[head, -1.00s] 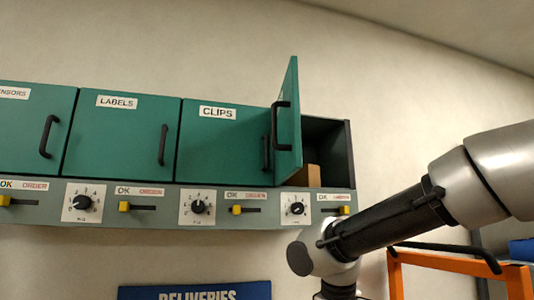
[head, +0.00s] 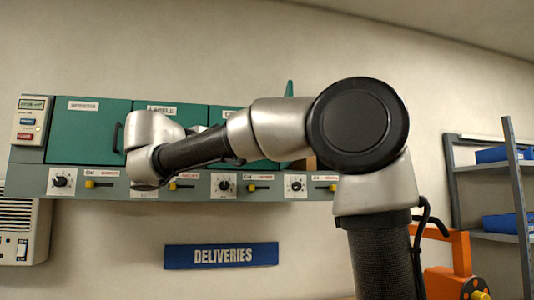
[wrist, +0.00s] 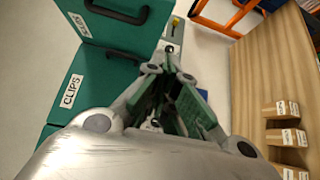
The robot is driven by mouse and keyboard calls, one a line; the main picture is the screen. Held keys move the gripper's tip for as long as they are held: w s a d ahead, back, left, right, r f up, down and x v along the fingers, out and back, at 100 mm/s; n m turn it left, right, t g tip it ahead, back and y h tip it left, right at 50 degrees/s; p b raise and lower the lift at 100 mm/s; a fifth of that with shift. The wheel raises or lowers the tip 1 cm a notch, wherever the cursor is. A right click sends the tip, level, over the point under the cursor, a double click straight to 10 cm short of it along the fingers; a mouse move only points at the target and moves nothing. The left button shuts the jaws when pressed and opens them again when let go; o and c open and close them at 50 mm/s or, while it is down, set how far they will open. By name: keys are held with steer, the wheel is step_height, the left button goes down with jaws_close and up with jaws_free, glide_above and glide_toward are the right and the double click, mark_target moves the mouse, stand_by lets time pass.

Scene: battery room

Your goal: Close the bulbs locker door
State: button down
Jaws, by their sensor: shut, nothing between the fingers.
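The bulbs locker door (head: 289,88) stands swung outward at the right end of the green locker row in the head view. Only its upper edge shows; my arm hides the rest. A brown box shows in the opening below it. In the wrist view a green door with a black handle and a partly readable label (wrist: 83,25) is at the upper left, beside the CLIPS door (wrist: 62,110). I cannot tell for sure that it is the bulbs door. My gripper (wrist: 168,52) is shut and empty near these panels; contact is unclear. The head view hides it.
A control strip (head: 120,183) with knobs and yellow switches runs below the lockers. A blue DELIVERIES sign (head: 222,255) hangs lower. Grey shelving (head: 485,170) and an orange frame (head: 455,255) stand at the right. A wooden surface (wrist: 265,60) with several boxes is in the wrist view.

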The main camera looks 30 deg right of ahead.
steer(key=d, duration=1.3)
steer(key=shift+w+d+r+m+g+h, duration=0.25)
steer(key=shift+w+r+m+g+h, duration=0.05)
steer(key=shift+m, duration=0.1)
